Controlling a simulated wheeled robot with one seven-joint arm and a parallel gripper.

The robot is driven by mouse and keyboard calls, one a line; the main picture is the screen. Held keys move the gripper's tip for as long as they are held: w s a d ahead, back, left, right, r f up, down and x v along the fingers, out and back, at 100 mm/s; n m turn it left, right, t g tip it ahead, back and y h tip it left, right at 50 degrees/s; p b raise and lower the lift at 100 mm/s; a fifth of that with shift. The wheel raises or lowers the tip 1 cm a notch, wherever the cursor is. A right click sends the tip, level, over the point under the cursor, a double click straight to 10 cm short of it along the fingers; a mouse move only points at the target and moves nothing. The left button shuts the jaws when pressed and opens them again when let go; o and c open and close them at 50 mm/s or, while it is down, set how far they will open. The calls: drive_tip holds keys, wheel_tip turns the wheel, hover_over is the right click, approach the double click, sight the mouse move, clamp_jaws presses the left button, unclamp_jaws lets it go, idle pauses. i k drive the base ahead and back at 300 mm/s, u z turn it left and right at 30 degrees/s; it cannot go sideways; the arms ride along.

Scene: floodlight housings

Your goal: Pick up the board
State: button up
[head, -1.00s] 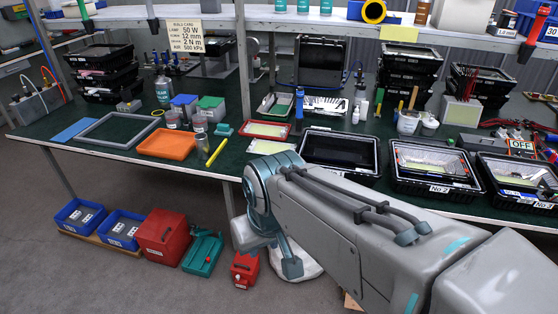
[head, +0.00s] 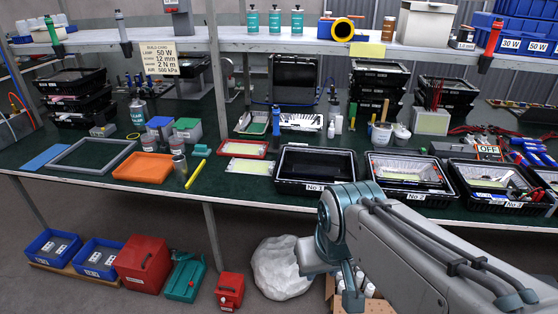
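A flat, pale yellow board (head: 250,166) lies on the dark green bench top, left of the housing marked No 1. Behind it, a red-rimmed tray (head: 244,155) holds another pale yellow panel (head: 244,148). I cannot tell from the picture which one the task means. The black housing No 1 (head: 315,187) looks empty inside. Housings No 2 (head: 415,197) and No 3 (head: 511,203) hold foil-like liners and pale parts. My arm reaches in from the lower right and bends down in front of the bench. My gripper is not in view.
A grey frame (head: 91,143), an orange tray (head: 145,168) and a yellow stick (head: 196,173) lie on the left of the bench. A shelf (head: 240,38) spans above. Blue bins (head: 52,246), a red box (head: 143,262) and a white sack (head: 278,268) stand on the floor.

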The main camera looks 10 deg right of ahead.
sight(238, 165)
drive_tip(key=z, duration=0.05)
drive_tip(key=i, duration=1.65)
